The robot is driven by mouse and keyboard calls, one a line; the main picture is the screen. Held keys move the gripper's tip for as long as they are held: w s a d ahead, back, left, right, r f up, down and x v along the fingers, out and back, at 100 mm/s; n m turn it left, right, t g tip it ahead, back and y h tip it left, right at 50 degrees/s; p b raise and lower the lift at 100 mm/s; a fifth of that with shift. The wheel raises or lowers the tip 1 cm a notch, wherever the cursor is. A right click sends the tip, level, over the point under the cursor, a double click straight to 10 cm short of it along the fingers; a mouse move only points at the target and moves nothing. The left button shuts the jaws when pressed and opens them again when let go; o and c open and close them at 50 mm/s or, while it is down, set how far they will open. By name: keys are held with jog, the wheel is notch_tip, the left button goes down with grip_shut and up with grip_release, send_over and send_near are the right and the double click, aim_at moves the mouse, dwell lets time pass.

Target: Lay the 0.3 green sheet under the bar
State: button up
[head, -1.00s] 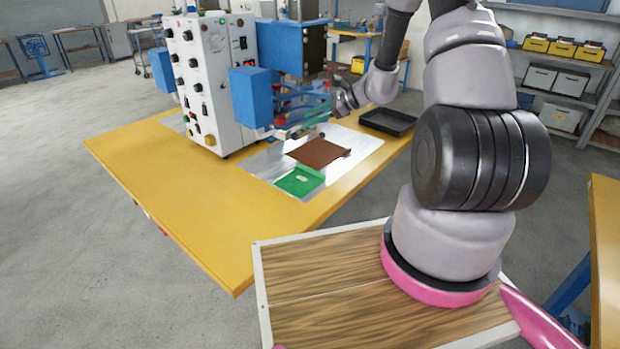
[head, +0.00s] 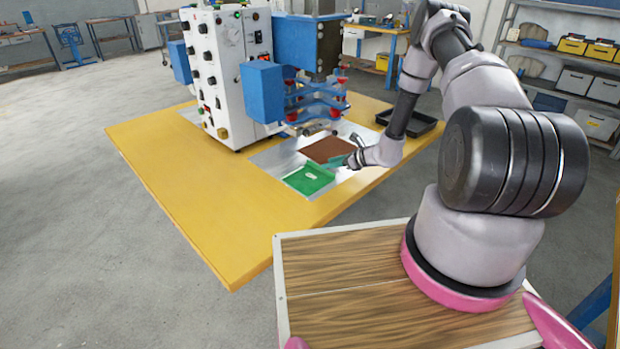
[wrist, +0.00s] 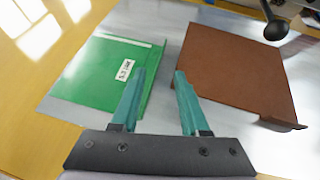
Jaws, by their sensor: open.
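The green sheet (head: 309,179) lies on the metal plate of the yellow table, with a small white label on it. In the wrist view the green sheet (wrist: 92,72) is at the left, its label hard to read at this size. My gripper (wrist: 157,75) is open and empty, its teal fingers pointing between the green sheet and the brown sheet (wrist: 233,72). In the head view my gripper (head: 350,162) is low, just right of the green sheet. The bar is presumably on the blue press head (head: 316,100), above and behind the sheets; I cannot single it out.
The white control cabinet (head: 228,75) stands left of the press. A black tray (head: 412,122) sits at the table's back right. A dark round knob (wrist: 275,30) shows at the wrist view's top right. The front of the yellow table (head: 215,215) is clear.

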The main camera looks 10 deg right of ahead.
jog(key=x, duration=0.5)
jog(key=shift+f, duration=0.1)
jog(key=shift+a, duration=0.1)
grip_shut()
notch_tip(320, 180, up, 20)
notch_tip(320, 180, up, 8)
jog(key=m+t+h, duration=0.2)
jog(key=m, duration=0.1)
send_over(321, 170)
jog(key=s+d, duration=0.1)
jog(key=d, duration=0.3)
jog(key=s+d+r+m+h, duration=0.1)
jog(key=s+d+r, duration=0.1)
jog(key=s+r, duration=0.1)
jog(key=s+d+r+m+t+h, duration=0.1)
jog(key=s+d+r+m+h, duration=0.1)
jog(key=r, duration=0.4)
jog(key=shift+s+d, duration=0.5)
jog(key=shift+s, duration=0.2)
jog(key=shift+d, duration=0.1)
